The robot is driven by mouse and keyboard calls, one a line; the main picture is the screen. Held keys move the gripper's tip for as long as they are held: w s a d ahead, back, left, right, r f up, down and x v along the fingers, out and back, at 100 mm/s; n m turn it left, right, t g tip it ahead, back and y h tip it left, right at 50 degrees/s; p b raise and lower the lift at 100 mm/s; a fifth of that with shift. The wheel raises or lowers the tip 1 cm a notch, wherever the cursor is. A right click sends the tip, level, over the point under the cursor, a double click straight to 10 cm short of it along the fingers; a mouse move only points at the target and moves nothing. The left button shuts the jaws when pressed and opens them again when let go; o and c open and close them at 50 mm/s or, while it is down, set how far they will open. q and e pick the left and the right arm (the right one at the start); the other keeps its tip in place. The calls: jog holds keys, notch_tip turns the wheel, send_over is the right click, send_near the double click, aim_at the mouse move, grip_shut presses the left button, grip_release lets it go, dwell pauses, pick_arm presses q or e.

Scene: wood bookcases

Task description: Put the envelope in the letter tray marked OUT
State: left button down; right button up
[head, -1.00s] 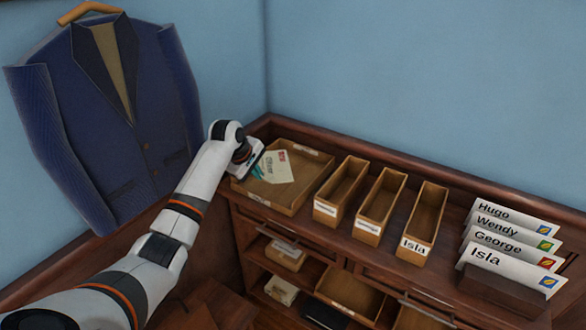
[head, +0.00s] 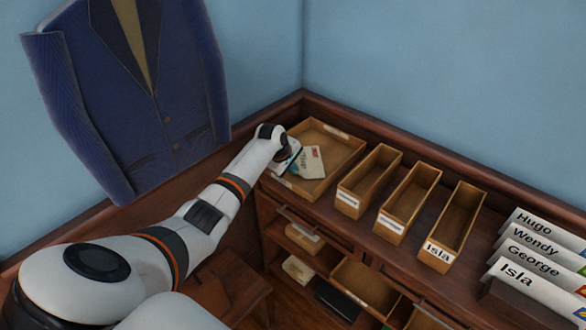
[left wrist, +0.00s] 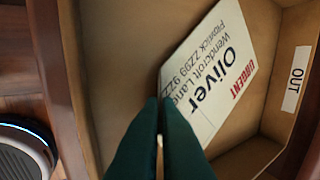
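The envelope (head: 311,166) is white, with "Oliver" and a red "URGENT" mark. It shows inside the outline of the wooden letter tray (head: 340,160) in the back corner of the cabinet top. My left gripper (head: 290,160) is over the tray's left part. In the left wrist view its teal fingers (left wrist: 161,105) are nearly together at the near end of the envelope (left wrist: 215,75) and appear to hold it. The tray's wall there carries an "OUT" label (left wrist: 295,90). Whether the envelope touches the tray floor is unclear. My right gripper is not in view.
Name cards (head: 530,277) stand in a holder farther right. A blue jacket (head: 140,95) hangs on the left wall. Shelves with small boxes lie below the cabinet top.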

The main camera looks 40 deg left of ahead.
pick_arm(q)
jog(key=shift+f, duration=0.25)
jog(key=c, duration=1.9)
grip_release()
jog(key=shift+c, duration=0.2)
jog(key=shift+r, duration=0.1)
jog(key=v, duration=1.2)
